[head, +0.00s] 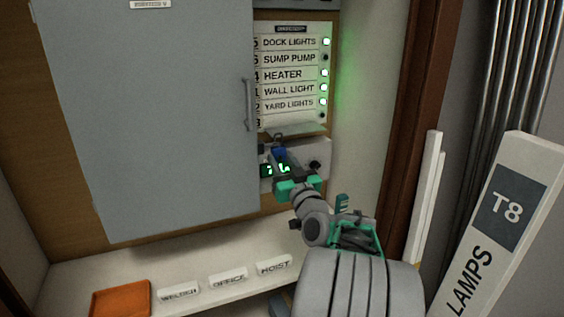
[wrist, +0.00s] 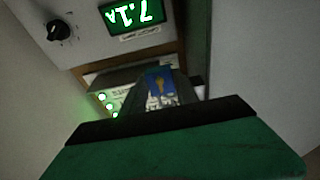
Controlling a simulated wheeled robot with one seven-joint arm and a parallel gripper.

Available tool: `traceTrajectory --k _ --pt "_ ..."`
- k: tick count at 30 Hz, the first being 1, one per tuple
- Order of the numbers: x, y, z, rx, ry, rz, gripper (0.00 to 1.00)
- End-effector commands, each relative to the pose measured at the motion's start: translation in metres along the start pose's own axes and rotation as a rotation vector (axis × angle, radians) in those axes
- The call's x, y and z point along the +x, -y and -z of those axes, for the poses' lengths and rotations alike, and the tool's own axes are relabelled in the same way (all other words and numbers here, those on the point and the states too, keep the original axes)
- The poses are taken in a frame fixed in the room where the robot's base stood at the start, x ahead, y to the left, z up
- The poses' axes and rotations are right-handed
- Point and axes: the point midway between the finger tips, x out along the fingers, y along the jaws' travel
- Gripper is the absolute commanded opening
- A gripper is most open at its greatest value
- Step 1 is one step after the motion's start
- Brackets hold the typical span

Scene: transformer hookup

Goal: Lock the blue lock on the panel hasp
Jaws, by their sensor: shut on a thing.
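The blue lock (head: 279,152) is at the end of my gripper (head: 278,160), just below the small ledge under the directory. A dark loop, seemingly its shackle, shows above its body. In the wrist view the blue lock (wrist: 160,82) shows its front with a yellowish keyhole mark, between the dark fingers of my gripper (wrist: 160,92). The gripper is shut on the lock. The hasp is not clearly visible; I cannot tell whether the shackle passes through it or is closed. The grey panel door (head: 165,110) looks closed, its handle (head: 247,104) to the left of the lock.
The directory (head: 289,75) has several green lights. A meter box with a knob (head: 315,165) and green display (wrist: 138,15) sits close to the gripper. An orange tray (head: 120,298) and label plates (head: 228,278) lie on the shelf below. A LAMPS board (head: 500,220) leans at right.

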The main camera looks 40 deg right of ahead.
Motion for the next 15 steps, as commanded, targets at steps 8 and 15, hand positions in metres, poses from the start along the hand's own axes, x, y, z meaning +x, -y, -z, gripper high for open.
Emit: traceTrajectory --k 8,15 --pt "-0.0008 0.0 -0.0038 -0.001 -0.001 0.0 0.0" --pt "-0.0014 0.0 -0.0069 -0.001 -0.001 0.0 0.0"
